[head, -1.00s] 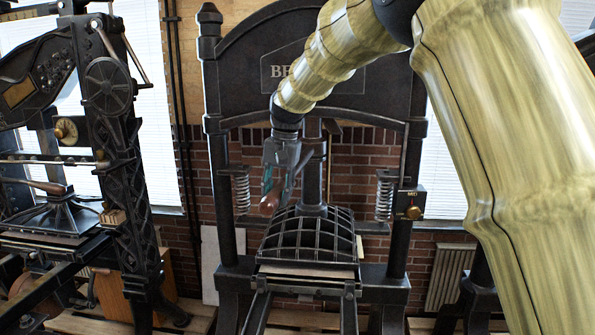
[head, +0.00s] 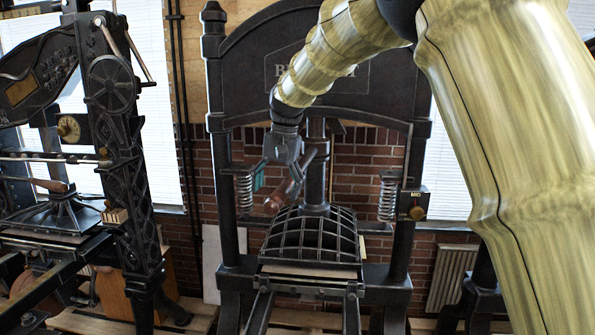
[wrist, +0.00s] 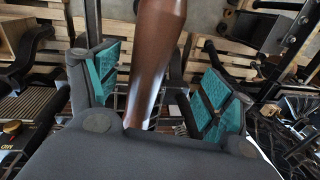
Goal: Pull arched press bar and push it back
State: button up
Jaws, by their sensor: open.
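The arched press (head: 313,235) stands in the middle of the head view, with a dark ribbed dome under its arched top. Its press bar has a brown wooden handle (head: 275,203) that slopes down toward the left from the central column. My gripper (head: 277,183) is open at the handle, pointing down. In the wrist view the brown handle (wrist: 155,60) runs between the two teal-padded fingers, with a gap visible on either side. The handle's lower end is hidden there by the gripper's own body.
Another dark press (head: 120,150) stands at the left, with its own wooden-handled bar. Coil springs (head: 388,198) hang on both sides of the arched press. A brick wall (head: 358,165) is behind. My arm covers the right of the head view.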

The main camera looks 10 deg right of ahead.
jog(key=shift+s+r, duration=0.1)
jog(key=shift+r, duration=0.35)
jog(key=shift+d+r, duration=0.5)
jog(key=shift+r, duration=0.4)
jog(key=shift+s+a+r, duration=0.1)
jog(key=shift+r, duration=0.8)
jog(key=shift+d+r, duration=0.15)
jog(key=shift+r, duration=0.5)
jog(key=shift+d+r, duration=0.15)
jog(key=shift+r, duration=0.45)
jog(key=shift+s+r, duration=0.1)
jog(key=shift+r, duration=0.25)
